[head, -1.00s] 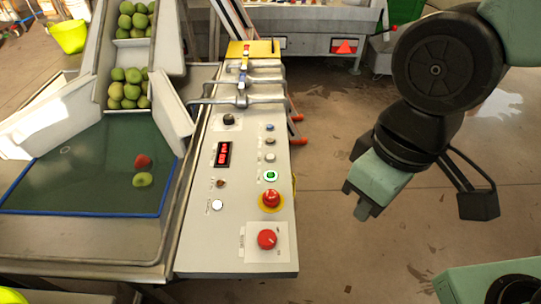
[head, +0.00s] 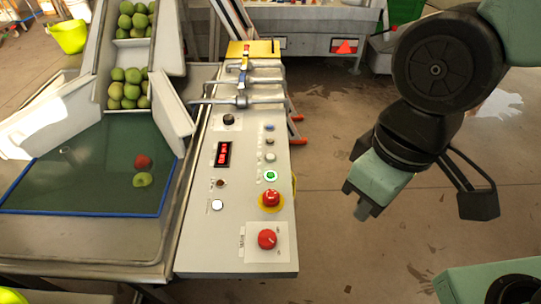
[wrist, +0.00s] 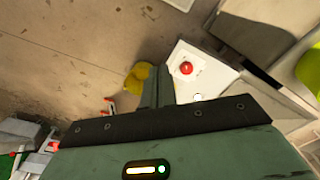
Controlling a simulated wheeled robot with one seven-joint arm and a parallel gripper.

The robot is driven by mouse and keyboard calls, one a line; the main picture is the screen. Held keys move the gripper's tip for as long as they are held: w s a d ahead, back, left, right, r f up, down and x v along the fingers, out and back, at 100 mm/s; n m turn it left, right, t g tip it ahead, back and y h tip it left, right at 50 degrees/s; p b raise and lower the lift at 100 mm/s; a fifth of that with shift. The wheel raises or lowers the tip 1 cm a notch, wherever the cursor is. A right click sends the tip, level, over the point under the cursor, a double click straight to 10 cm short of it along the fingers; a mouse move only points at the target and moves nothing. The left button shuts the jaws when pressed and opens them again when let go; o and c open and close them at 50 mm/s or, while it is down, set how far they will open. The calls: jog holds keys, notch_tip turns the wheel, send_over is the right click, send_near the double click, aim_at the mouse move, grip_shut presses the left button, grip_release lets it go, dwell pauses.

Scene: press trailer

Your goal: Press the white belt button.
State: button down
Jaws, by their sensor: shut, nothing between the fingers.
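A round white button (head: 217,205) with a small label beside it sits at the lower left of the grey control panel (head: 205,255) in the head view. My gripper (head: 362,212) hangs to the right of the panel, over the floor and well apart from the button. Its fingers are shut and empty, pointing down. In the wrist view my gripper's fingers (wrist: 156,82) show beside a panel corner with a red knob (wrist: 186,68). A small white spot near my gripper's edge there may be a button; I cannot tell.
A green belt (head: 80,185) with fruit lies left.

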jog(key=n+t+y+b, duration=0.1)
jog(key=n+t+y, duration=0.4)
jog(key=n+t, duration=0.3)
send_over(270, 157)
jog(key=d, duration=0.1)
notch_tip(270, 157, down, 10)
jog(key=n+g, duration=0.1)
jog(key=shift+s, duration=0.25)
jog(key=shift+f, duration=0.2)
notch_tip(270, 157, down, 9)
jog(key=b, duration=0.6)
jog(key=shift+r, duration=0.15)
jog(key=shift+b, duration=0.3)
jog(key=shift+f+b, duration=0.3)
jog(key=shift+f, duration=0.1)
